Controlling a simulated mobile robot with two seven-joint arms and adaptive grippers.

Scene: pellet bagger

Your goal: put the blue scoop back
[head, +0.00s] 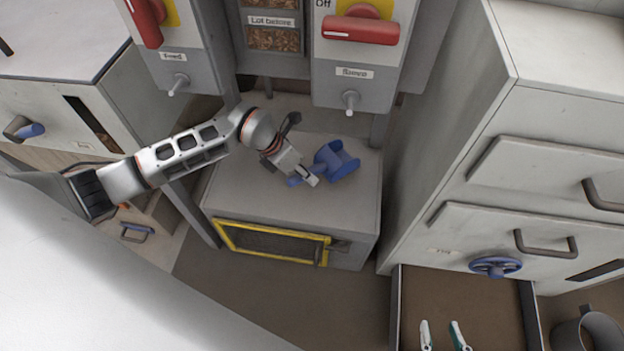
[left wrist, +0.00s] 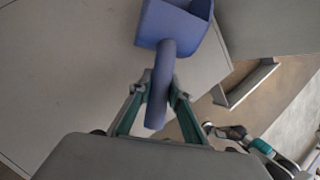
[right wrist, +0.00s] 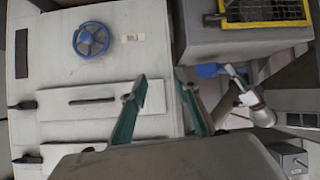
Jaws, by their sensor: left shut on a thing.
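The blue scoop (head: 338,161) is over the top of the grey box in the head view. My left gripper (head: 304,178) is shut on its handle. The left wrist view shows the scoop's handle (left wrist: 162,75) between the two fingers, with the bowl pointing away. I cannot tell whether the scoop touches the box top. My right gripper (head: 442,335) is at the bottom of the head view, over the open drawer. Its fingers (right wrist: 158,88) are apart and empty in the right wrist view.
The grey box (head: 250,195) has a yellow-framed mesh window. Dispensers with red handles (head: 360,30) and spouts hang above it. A drawer cabinet (head: 480,150) stands at right, with a blue handwheel (head: 495,267) and an open drawer (head: 405,300). A grey cup (head: 590,330) is at bottom right.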

